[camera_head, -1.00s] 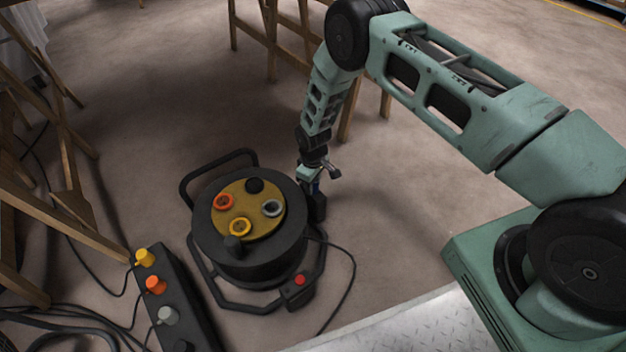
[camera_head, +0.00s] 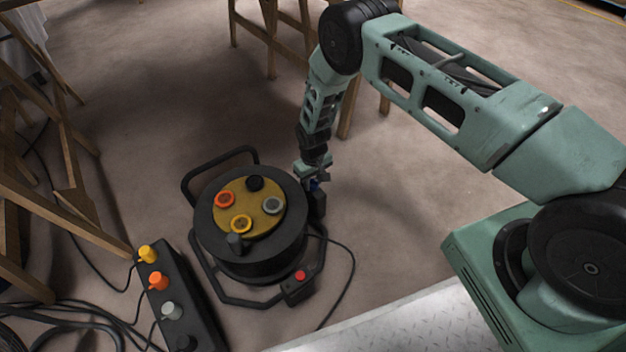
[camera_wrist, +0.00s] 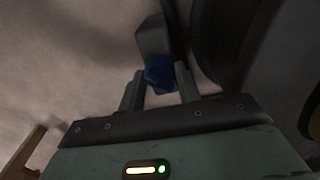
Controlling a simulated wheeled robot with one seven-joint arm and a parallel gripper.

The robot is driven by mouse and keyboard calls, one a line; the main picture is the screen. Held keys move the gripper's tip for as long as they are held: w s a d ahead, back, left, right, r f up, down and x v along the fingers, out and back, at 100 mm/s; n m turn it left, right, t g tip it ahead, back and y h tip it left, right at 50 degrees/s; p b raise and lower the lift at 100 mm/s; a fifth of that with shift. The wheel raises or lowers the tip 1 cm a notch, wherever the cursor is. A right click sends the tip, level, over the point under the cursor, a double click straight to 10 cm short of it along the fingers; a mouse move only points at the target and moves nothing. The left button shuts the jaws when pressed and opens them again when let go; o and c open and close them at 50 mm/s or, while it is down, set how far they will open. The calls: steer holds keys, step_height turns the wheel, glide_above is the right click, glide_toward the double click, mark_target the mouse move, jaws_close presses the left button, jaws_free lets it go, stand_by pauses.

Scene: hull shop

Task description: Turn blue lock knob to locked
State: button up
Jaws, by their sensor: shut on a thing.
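The blue lock knob (camera_wrist: 158,72) shows in the wrist view between my gripper's two fingers, on a dark grey block (camera_wrist: 152,37). In the head view the blue knob (camera_head: 314,185) is a small patch, mostly hidden by my gripper (camera_head: 312,178). The block (camera_head: 319,203) stands at the right side of the black cable reel (camera_head: 250,262). My gripper (camera_wrist: 160,88) also shows in the wrist view, shut on the knob. The knob's turned angle and any lock marking cannot be made out.
The reel's yellow top has coloured sockets. A red button box (camera_head: 298,286) sits at its front, with a cable looping right. A black strip with coloured plugs (camera_head: 183,295) lies left. Wooden trestles (camera_head: 66,170) stand left and behind.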

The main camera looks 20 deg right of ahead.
mark_target(313, 180)
steer(key=o, duration=1)
steer(key=shift+c, duration=0.2)
steer(key=shift+r, duration=0.1)
step_height(313, 180, up, 17)
steer(key=p, duration=0.6)
steer(key=shift+p, duration=0.35)
steer(key=shift+r, duration=0.15)
